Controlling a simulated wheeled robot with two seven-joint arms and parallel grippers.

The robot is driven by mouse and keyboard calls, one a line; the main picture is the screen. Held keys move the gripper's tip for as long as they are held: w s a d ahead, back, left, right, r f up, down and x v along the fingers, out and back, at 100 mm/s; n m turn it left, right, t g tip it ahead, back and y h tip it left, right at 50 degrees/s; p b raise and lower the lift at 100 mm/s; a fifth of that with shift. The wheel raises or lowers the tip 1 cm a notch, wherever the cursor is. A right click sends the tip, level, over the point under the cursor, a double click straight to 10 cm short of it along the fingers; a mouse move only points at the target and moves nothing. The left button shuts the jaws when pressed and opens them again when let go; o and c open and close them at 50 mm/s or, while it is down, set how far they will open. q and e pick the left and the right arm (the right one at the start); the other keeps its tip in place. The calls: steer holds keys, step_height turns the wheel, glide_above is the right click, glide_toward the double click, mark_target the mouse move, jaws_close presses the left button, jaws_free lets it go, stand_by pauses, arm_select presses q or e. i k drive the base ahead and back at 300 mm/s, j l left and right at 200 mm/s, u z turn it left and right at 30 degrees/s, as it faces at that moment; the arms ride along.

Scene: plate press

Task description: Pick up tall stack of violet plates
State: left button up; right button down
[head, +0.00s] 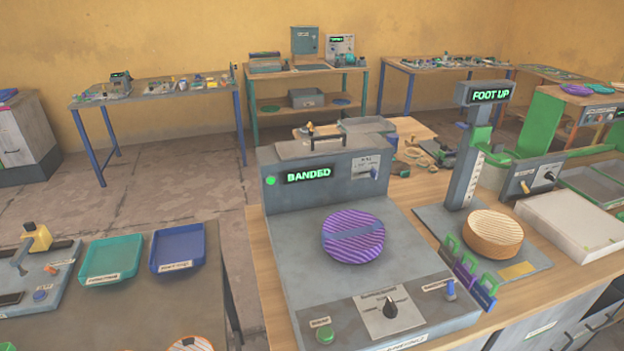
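A stack of violet striped plates (355,252) sits on the flat grey top of the banding machine (300,255), right of the picture's middle. A darker band runs across the top of the stack. The machine's screen (309,175) reads "BANDED" in green. Another violet item (577,89) lies on the far right table, too small to tell how tall it is. Neither of my grippers shows in the head view.
Small coloured clips (468,270) stand between the two machines. A teal tray (110,261) and blue tray (178,248) lie on the left table.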

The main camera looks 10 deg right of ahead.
mark_target(350, 236)
steer(key=l, duration=1.75)
